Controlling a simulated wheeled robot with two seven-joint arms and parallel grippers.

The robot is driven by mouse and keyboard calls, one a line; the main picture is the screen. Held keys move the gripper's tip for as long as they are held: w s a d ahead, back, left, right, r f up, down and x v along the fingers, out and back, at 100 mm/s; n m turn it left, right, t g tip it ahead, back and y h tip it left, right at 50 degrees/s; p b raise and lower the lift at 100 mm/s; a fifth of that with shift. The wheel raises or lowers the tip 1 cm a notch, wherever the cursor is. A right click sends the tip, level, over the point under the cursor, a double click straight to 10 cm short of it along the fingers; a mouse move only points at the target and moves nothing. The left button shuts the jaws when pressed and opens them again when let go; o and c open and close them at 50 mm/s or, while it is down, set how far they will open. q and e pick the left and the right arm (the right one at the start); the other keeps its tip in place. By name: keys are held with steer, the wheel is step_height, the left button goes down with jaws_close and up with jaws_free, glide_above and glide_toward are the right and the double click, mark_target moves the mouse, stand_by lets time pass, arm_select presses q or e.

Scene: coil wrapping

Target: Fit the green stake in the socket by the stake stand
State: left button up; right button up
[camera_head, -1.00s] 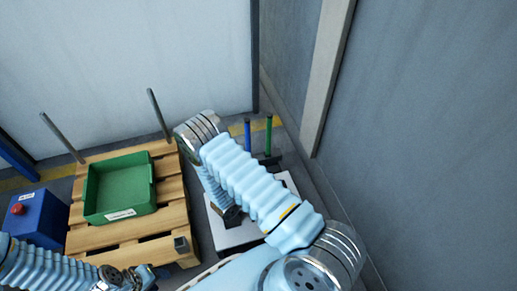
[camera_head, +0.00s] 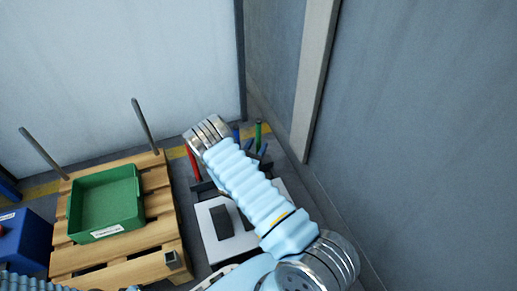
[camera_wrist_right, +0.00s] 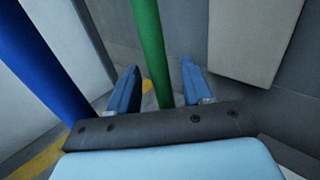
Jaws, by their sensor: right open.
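The green stake (camera_head: 258,133) stands upright at the right end of the dark stake stand (camera_head: 204,187), in a row with a blue stake (camera_head: 236,132) and a red stake (camera_head: 193,163). My right gripper (camera_head: 257,148) is open at the green stake. In the right wrist view the green stake (camera_wrist_right: 149,45) passes between the two spread blue fingers, and the blue stake (camera_wrist_right: 40,65) stands outside them to the left. My right forearm hides part of the stand. I cannot make out the socket clearly. Only a sliver of my left gripper (camera_head: 132,289) shows at the bottom edge.
A white plate (camera_head: 207,232) with dark patches lies in front of the stand. To the left are a wooden pallet (camera_head: 150,262) with two grey posts, a green tray (camera_head: 105,200) and a blue box (camera_head: 30,240). A grey wall (camera_head: 420,130) rises close on the right.

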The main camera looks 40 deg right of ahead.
steer(key=shift+x, duration=1)
steer(key=shift+c, duration=0.5)
steer(key=shift+a, duration=0.1)
jaws_close()
steer(key=shift+r, duration=0.1)
